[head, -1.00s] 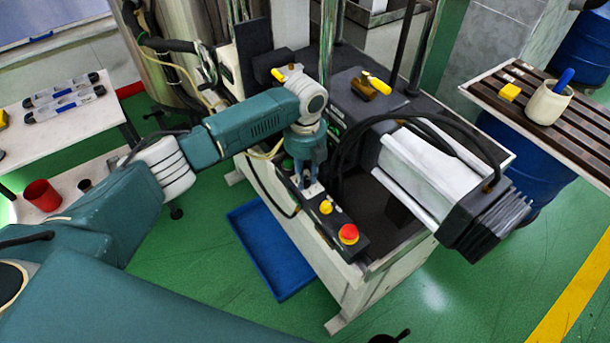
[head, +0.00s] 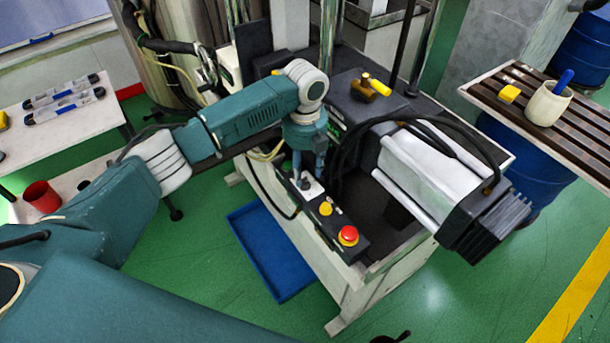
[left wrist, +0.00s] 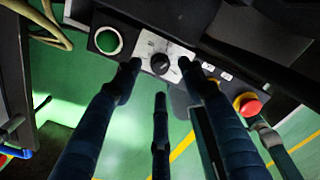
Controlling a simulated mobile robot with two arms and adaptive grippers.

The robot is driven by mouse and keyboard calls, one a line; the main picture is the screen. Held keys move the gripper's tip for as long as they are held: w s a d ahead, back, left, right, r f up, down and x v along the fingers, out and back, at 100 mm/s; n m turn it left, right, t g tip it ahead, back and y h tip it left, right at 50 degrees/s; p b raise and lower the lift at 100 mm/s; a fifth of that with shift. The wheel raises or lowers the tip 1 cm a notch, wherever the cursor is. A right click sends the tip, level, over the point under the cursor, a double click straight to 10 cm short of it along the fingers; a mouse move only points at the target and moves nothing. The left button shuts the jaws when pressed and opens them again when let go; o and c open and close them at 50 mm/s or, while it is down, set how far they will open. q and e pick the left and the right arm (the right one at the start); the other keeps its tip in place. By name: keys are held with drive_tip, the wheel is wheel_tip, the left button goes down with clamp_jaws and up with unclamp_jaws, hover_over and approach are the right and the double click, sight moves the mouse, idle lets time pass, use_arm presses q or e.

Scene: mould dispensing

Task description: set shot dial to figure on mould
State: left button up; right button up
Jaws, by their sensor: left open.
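The shot dial (left wrist: 160,63) is a small black knob on a light plate with faint markings; I cannot read its figures. It sits on the control strip between a green button (left wrist: 107,40) and a red button (left wrist: 248,104). My left gripper (head: 308,180) points down at this strip in the head view. In the left wrist view its open fingers (left wrist: 160,72) stand on either side of the dial, with a gap visible; I cannot tell whether any finger touches it. No figure on a mould is readable. My right gripper is not in view.
A yellow button (head: 325,208) and the red button (head: 347,236) lie along the strip. A blue tray (head: 272,252) is on the floor in front. Black cables arch beside a silver motor unit (head: 425,175). A slatted table (head: 560,140) with a cup (head: 548,103) stands right.

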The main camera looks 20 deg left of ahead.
sight(305, 181)
use_arm(q)
wheel_tip(305, 181, up, 9)
drive_tip(key=shift+f, duration=0.15)
idle(0.5)
